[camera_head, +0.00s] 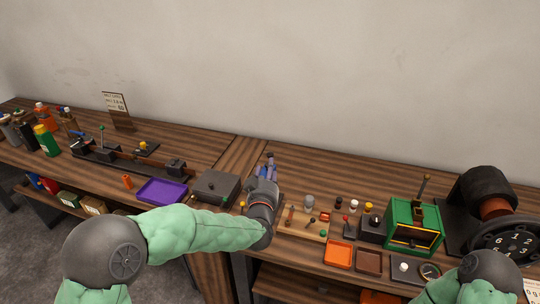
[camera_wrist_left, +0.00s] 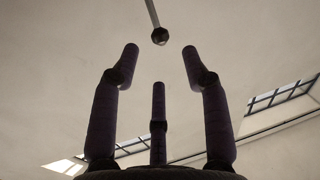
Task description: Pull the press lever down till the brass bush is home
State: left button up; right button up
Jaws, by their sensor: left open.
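My left gripper (camera_head: 270,160) reaches over the bench near the seam between two tops, its purple fingers pointing away from me. In the left wrist view its three fingers (camera_wrist_left: 160,70) are spread open and empty. A thin pale rod with a dark ball end (camera_wrist_left: 160,36) shows beyond the fingertips, apart from them. It looks like a lever knob, but I cannot tell what it belongs to. In the head view I cannot pick out the press lever for certain, and I cannot make out the brass bush. My right gripper is out of view.
A dark grey box (camera_head: 216,186) and a purple tray (camera_head: 162,191) lie left of my left gripper. Right of it are small parts, an orange tray (camera_head: 339,254), a brown tray (camera_head: 369,262) and a green housing (camera_head: 413,228). A large dark wheel (camera_head: 508,240) stands far right.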

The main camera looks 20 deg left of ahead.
aim_at(270, 155)
pick_arm(q)
jog(key=w, duration=0.3)
jog(key=w+a, duration=0.1)
jog(key=w, duration=0.4)
jog(key=shift+w+a, duration=0.25)
jog(key=shift+w, duration=0.05)
jog(key=shift+f+b, duration=0.1)
jog(key=shift+b, duration=0.2)
grip_shut()
